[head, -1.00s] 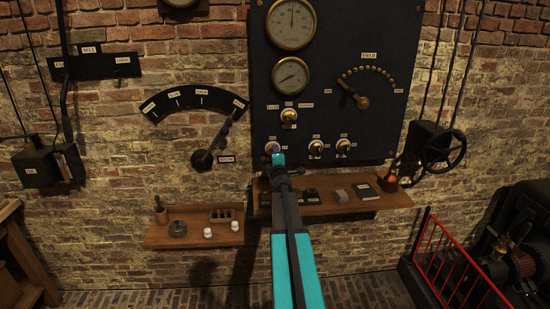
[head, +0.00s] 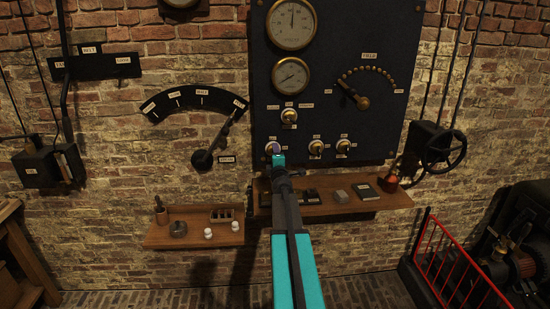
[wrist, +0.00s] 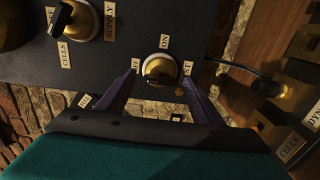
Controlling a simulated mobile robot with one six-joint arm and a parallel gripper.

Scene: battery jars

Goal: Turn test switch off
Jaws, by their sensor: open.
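The test switch (wrist: 160,69) is a round brass switch with a dark knob, low on the dark panel, with an "ON" label beside it and a label ending in "ST" partly hidden by a finger. In the head view, it is the lower left brass switch (head: 270,147), partly covered by my gripper (head: 277,152). In the wrist view, my gripper (wrist: 160,82) is open, with one purple finger on each side of the switch. I cannot tell whether the fingers touch it or which way its lever is set.
Two more brass switches (head: 316,147) (head: 343,147) sit to the right, and another (head: 289,114) is above. A cells/supply switch (wrist: 75,20) shows at the wrist view's upper left. A wooden shelf (head: 320,209) with small items lies below the panel. Gauges are above.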

